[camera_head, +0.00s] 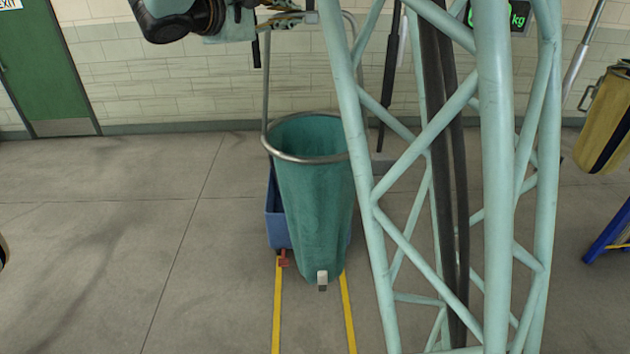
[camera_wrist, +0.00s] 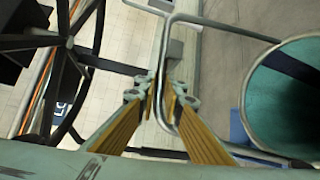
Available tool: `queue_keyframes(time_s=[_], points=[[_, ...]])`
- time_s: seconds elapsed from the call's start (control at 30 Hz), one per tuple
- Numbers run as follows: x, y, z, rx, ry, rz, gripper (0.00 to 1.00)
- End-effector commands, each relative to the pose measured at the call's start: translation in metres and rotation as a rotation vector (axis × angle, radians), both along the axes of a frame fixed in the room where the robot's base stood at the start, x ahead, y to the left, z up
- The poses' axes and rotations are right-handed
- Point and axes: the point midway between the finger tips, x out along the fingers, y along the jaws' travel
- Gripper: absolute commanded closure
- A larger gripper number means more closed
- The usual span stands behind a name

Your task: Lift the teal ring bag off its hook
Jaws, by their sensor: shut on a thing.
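The teal ring bag (camera_head: 312,205) hangs upright in the middle of the head view, its mouth open in a round metal ring. A thin metal bail rises from the ring to the top of the picture. In the wrist view the bag's mouth (camera_wrist: 290,100) is at the right edge. My gripper (camera_wrist: 165,92) is shut on the bag's metal bail (camera_wrist: 162,70), which passes between its yellow-brown fingers. In the head view my gripper (camera_head: 300,18) is at the top edge, partly cut off. I cannot make out the hook or whether the bail touches it.
A blue bin (camera_head: 277,220) stands behind the bag, between yellow floor lines. A pale green lattice column (camera_head: 495,180) fills the right of centre. A yellow bag (camera_head: 606,120) hangs far right, above a blue frame (camera_head: 608,235). A green kg display (camera_head: 515,16) is at the top.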

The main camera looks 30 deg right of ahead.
Motion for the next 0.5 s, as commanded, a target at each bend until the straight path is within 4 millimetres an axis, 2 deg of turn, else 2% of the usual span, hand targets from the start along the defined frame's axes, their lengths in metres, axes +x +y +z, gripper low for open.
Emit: queue_keyframes(time_s=[0.27, 0.5], points=[[0.000, 0.000, 0.004, -0.001, -0.001, 0.000, 1.00], [0.000, 0.000, 0.018, 0.000, -0.002, 0.000, 1.00]])
